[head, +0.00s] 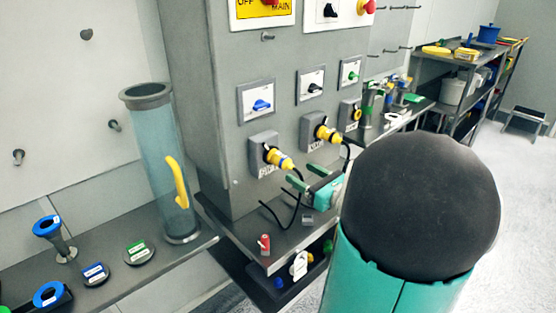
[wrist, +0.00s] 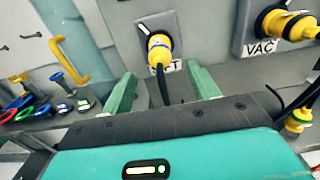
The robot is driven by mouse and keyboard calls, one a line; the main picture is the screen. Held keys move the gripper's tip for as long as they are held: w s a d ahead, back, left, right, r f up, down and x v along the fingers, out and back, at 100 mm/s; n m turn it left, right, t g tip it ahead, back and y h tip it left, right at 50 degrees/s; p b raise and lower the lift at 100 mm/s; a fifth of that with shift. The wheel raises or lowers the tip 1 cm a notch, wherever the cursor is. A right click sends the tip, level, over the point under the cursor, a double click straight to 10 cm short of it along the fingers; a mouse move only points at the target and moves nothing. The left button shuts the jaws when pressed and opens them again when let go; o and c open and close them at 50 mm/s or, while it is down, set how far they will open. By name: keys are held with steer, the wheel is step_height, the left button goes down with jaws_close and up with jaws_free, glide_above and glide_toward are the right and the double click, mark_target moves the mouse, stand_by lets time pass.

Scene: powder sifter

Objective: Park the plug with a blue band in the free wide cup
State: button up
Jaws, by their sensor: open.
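A yellow plug with a blue band (head: 278,158) sits in the left socket of the grey cabinet. It also shows in the wrist view (wrist: 160,50), above a partly hidden label ending in "FT", with a black cable hanging from it. My gripper (head: 299,172) is open and empty, in front of and slightly below this plug. In the wrist view, the fingers (wrist: 160,72) spread to either side of the cable, apart from the plug. I cannot make out a free wide cup clearly in either view.
Another yellow plug (wrist: 298,120) shows at lower right there. A clear tube (head: 168,170) with a yellow handle stands at left. A red item (head: 264,243) lies on the ledge.

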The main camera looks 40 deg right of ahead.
mark_target(287, 164)
stand_by(0.4)
steer(key=shift+w+a, duration=0.15)
steer(key=shift+w, duration=4.3)
steer(key=c, duration=1.3)
steer(key=shift+s, duration=3.05)
